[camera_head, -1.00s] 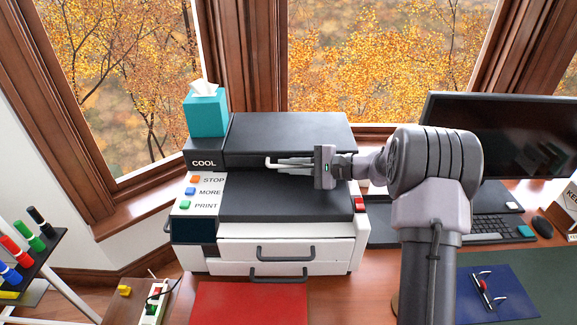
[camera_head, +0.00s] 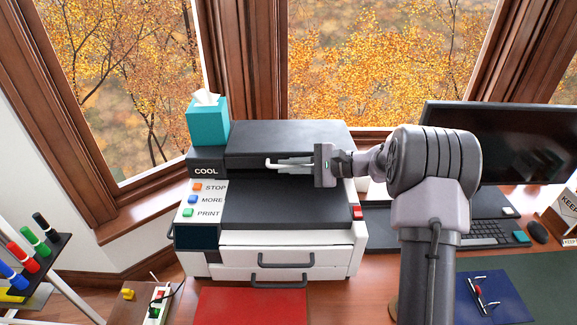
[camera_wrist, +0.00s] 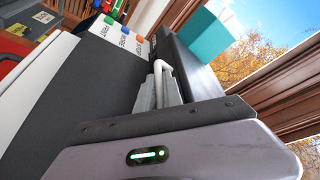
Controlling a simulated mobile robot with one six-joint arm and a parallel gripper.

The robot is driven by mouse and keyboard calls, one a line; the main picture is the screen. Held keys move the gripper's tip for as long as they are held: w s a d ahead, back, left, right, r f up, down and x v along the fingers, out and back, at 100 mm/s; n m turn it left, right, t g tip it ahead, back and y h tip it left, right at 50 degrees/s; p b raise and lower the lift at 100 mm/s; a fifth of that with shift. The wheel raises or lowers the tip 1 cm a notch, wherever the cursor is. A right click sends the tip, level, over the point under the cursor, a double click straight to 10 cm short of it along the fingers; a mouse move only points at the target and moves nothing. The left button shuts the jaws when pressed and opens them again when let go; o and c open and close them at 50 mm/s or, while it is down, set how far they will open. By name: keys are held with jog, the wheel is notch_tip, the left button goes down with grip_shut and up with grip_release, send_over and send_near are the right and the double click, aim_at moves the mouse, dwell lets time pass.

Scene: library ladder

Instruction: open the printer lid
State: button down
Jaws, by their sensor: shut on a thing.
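The printer (camera_head: 280,212) stands on the desk, with a black lid (camera_head: 285,138) across its upper rear. The lid appears down. A white bar handle (camera_head: 268,161) is at the lid's front edge; it also shows in the wrist view (camera_wrist: 160,68). My gripper (camera_head: 280,162) reaches in from the right and is shut on this handle. In the wrist view, the grey fingers (camera_wrist: 160,92) close around the handle, and its far end is partly hidden by them.
A teal tissue box (camera_head: 208,123) stands on the printer's left rear, beside the lid. A monitor (camera_head: 510,145) is to the right. A red mat (camera_head: 252,306) lies in front, and a marker rack (camera_head: 30,262) is at the left. Windows are behind.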

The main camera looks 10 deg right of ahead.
jog(key=w+d+r+m+g+p, duration=0.1)
jog(key=w+r+p, duration=0.4)
jog(key=r+p, duration=0.4)
jog(key=w+d+r+m+g+p, duration=0.1)
jog(key=w+r+m+p, duration=0.1)
jog(key=w+r+p, duration=0.3)
jog(key=shift+r+p, duration=2.25)
jog(key=shift+r, duration=0.55)
jog(key=shift+w, duration=0.15)
jog(key=c, duration=1.8)
grip_release()
jog(key=shift+o, duration=0.2)
